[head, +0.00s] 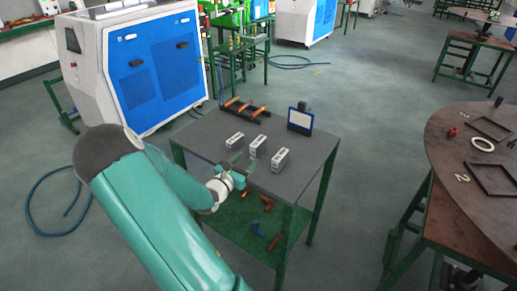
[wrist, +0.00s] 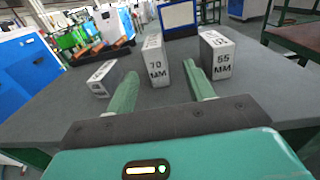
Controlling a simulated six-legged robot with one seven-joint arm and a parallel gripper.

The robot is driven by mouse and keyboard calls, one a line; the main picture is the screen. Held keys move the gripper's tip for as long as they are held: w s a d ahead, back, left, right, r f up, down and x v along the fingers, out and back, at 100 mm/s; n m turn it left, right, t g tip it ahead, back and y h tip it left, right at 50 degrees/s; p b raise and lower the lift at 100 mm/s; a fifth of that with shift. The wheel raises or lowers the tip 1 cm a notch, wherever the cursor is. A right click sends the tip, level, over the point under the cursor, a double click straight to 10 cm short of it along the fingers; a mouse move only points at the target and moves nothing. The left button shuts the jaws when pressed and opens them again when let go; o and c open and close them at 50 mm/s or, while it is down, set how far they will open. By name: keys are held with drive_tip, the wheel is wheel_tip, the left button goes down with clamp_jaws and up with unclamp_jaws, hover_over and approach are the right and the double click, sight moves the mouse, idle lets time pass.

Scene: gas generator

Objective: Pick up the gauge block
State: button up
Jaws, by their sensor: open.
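Three pale grey gauge blocks stand on the dark table: a left one (head: 235,140), a middle one (head: 258,146) and a right one (head: 280,160). In the wrist view the middle block (wrist: 156,62) reads "70 MM", the right block (wrist: 216,56) reads "55 MM", and the left block (wrist: 103,78) has print I cannot read. My gripper (head: 241,165) is open and empty at the table's near side. In the wrist view its green fingers (wrist: 160,82) point towards the blocks, with the 70 MM block seen between them, ahead of the tips.
The table (head: 310,150) also bears a blue-framed panel (head: 300,121) at the back right and a rack of orange-handled tools (head: 246,108) at the back. Tools lie on the green lower shelf (head: 235,222). A round brown table (head: 440,140) stands to the right.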

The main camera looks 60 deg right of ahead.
sight(254, 152)
drive_tip(key=d, duration=0.4)
drive_tip(key=shift+s+d, duration=0.15)
drive_tip(key=shift+s, duration=0.05)
drive_tip(key=shift+d+r, duration=0.1)
drive_tip(key=shift+d, duration=2.7)
drive_tip(key=shift+c, duration=0.2)
clamp_jaws()
